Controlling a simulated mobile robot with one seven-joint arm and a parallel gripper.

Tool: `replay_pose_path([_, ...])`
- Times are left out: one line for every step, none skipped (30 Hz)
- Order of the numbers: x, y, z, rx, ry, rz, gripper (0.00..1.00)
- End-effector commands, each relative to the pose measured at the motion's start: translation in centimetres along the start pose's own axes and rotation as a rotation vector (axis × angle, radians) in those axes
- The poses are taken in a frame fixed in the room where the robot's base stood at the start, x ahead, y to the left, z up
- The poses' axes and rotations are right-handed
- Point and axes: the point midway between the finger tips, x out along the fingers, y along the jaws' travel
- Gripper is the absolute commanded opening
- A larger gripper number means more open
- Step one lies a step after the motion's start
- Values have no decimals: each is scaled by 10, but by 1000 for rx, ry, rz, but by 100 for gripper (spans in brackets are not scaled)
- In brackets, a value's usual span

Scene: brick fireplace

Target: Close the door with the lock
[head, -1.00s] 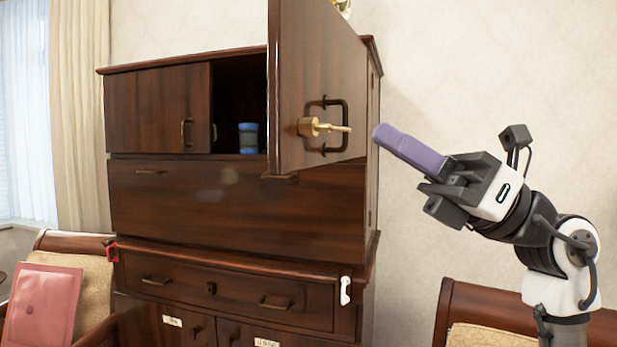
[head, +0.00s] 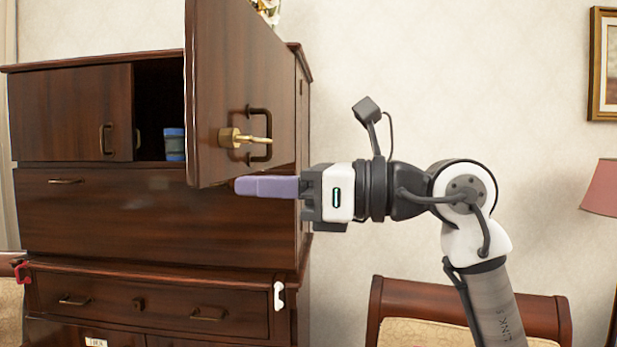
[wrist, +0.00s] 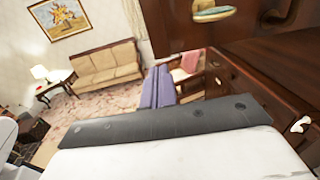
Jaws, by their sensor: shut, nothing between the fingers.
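The dark brown cabinet door (head: 228,80) stands swung open at the upper right of the cabinet. A brass lock (head: 231,138) with a protruding piece and a dark bar handle (head: 268,140) are on its face; part of the lock shows at the top of the wrist view (wrist: 213,13). My gripper (head: 240,186), with purple fingers, is shut and empty. It points left, with its tips just below the door's lower edge in the head view. I cannot tell whether they touch the door. The fingers also show in the wrist view (wrist: 158,86).
The cabinet (head: 100,215) has an open compartment with a blue cup (head: 174,143) inside. A white hook-like piece (head: 279,296) hangs by the drawer on the right. A chair (head: 465,315) stands below my arm. A sofa (wrist: 104,66) and side table (wrist: 57,90) are farther off.

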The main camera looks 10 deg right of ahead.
Motion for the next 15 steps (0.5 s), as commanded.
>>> replay_pose_path([10,1,2,0,1,4,0])
replay_pose_path([15,1,2,0,1,3,0])
replay_pose_path([21,1,2,0,0,3,0])
replay_pose_path([25,1,2,0,0,3,0])
replay_pose_path([28,0,1,0,1,2,0])
replay_pose_path([32,0,1,0,0,2,0])
replay_pose_path([35,1,1,0,-1,3,0])
replay_pose_path([37,1,1,0,-1,3,0])
replay_pose_path([39,1,1,1,-1,2,0])
replay_pose_path([40,0,1,1,-1,2,0])
replay_pose_path([41,0,0,1,-1,1,0])
replay_pose_path([42,0,0,1,-1,1,0])
replay_pose_path([42,0,0,1,-1,0,0])
replay_pose_path([43,0,0,1,-1,0,0])
replay_pose_path([43,0,0,1,-1,0,0])
